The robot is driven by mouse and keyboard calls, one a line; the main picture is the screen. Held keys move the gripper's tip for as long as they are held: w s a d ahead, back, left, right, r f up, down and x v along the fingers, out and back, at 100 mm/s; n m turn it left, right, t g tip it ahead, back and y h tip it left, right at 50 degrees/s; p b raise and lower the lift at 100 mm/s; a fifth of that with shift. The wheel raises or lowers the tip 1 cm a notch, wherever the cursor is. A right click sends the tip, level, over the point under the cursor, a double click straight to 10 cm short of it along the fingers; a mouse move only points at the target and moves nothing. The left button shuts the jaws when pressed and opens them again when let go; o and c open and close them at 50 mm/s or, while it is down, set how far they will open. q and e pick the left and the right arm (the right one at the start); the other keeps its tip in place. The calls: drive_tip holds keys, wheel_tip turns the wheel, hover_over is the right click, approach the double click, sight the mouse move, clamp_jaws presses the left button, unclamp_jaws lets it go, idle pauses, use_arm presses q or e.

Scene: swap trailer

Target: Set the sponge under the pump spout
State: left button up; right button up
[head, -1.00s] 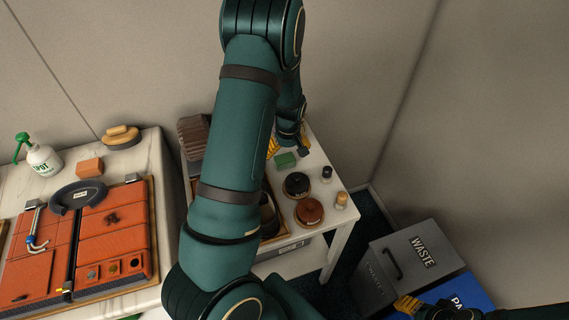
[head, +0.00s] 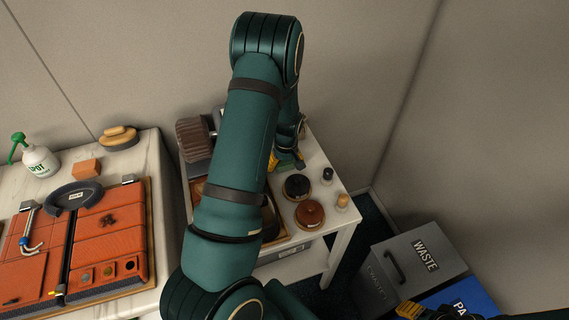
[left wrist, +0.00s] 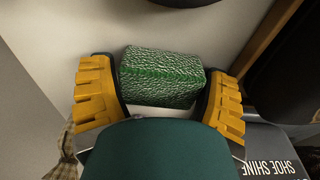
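A green, rough-textured block (left wrist: 162,77), which looks like a sponge, lies on the small white table. In the left wrist view it sits between the yellow fingers of my left gripper (left wrist: 160,98), which are spread around it; contact is not clear. In the head view my left gripper (head: 287,160) is down at the table and largely hides the block. The white bottle with a green pump (head: 38,158) stands on the marble counter at the far left. My right gripper (head: 412,310) is partly in view at the bottom right edge, and its opening is unclear.
An orange block (head: 87,168) and a wooden brush (head: 119,138) lie near the bottle. An orange case (head: 112,230) fills the front of the counter. A black tin (head: 297,186), a brown tin (head: 309,213) and small bottles stand near the block. Waste bins (head: 410,262) stand right.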

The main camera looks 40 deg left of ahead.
use_arm(q)
drive_tip(key=shift+c, duration=1.2)
drive_tip(key=shift+c, duration=0.4)
wheel_tip(320, 180, up, 10)
drive_tip(key=shift+r+p, duration=0.1)
drive_tip(key=shift+p, duration=1.15)
drive_tip(key=s+d+m+h, duration=0.1)
drive_tip(key=s+d+m, duration=0.2)
drive_tip(key=d+m, duration=0.9)
drive_tip(key=d, duration=1.4)
drive_tip(key=shift+r+m+t, duration=0.3)
drive_tip(key=shift+r+t, duration=0.1)
